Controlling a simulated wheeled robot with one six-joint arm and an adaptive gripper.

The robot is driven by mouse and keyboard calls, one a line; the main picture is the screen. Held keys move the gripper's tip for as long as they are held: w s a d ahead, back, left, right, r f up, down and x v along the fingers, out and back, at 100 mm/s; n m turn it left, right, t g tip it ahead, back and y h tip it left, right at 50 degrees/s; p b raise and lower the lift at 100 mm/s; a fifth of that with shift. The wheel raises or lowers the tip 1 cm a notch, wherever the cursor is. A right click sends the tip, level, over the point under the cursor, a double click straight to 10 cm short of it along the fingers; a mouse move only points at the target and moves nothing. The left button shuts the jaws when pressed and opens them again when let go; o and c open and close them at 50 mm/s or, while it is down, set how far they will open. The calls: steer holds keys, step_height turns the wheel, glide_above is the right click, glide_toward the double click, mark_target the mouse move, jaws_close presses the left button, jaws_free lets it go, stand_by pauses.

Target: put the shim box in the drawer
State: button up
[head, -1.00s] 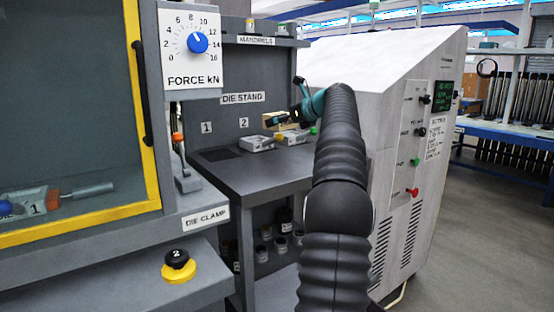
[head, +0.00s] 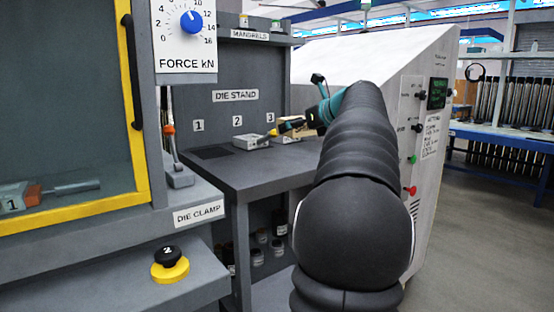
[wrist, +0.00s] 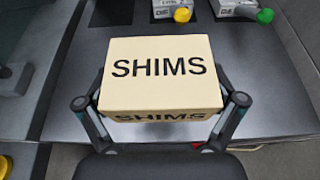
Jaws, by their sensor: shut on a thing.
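The shim box (wrist: 160,75) is a cream block marked SHIMS. It fills the middle of the wrist view, between the two fingers of my gripper (wrist: 160,112), which is shut on it. The box is held over the dark grey worktop. Only a small tan part of the box (head: 290,138) shows there. I cannot make out a drawer in either view.
The die stand worktop (head: 225,176) carries grey dies, one with a yellow knob (wrist: 181,15) and one with a green knob (wrist: 265,16). The press with its yellow frame stands left. A pale control cabinet (head: 340,60) stands right. The worktop's front is clear.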

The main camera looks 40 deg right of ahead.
mark_target(273, 162)
steer(key=w+f, duration=0.1)
steer(key=w, duration=0.1)
steer(key=w+a+f, duration=0.1)
steer(key=w+f, duration=0.1)
steer(key=w, duration=0.1)
steer(key=w+a+f+b, duration=0.1)
steer(key=w+f, duration=0.1)
steer(key=w, duration=0.1)
steer(key=shift+f+b, duration=0.75)
steer(key=shift+f, duration=1.2)
steer(key=shift+f, duration=0.1)
steer(key=o, duration=1)
steer(key=shift+f, duration=0.1)
steer(key=shift+c, duration=0.2)
steer(key=shift+o, duration=0.4)
steer(key=shift+r, duration=0.2)
steer(key=v, duration=1.2)
steer(key=shift+p, duration=0.35)
